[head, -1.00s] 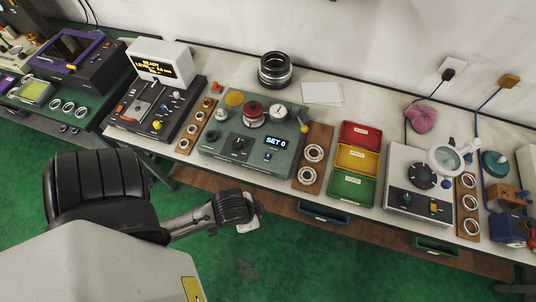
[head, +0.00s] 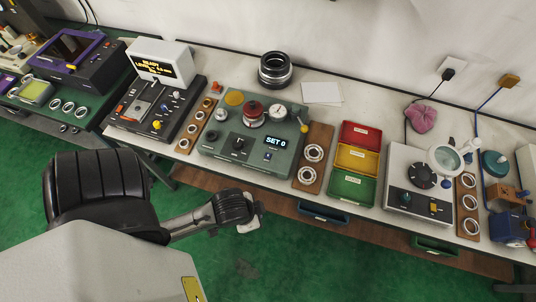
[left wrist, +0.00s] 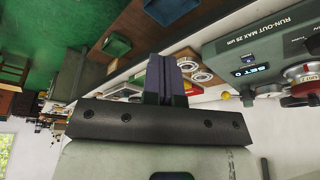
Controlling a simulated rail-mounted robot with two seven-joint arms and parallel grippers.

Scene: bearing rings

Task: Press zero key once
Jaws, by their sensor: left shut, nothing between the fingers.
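The green gauge unit (head: 215,146) stands on the white bench, its display (head: 275,141) reading "SET 0". A small blue key (head: 267,156) sits on its front panel below the display; I cannot read its label. My right gripper is not in view.
Wooden boards with rings flank the unit, one at the right (head: 313,157). Beyond are red, yellow and green bins (head: 352,187) and a grey device (head: 418,203).

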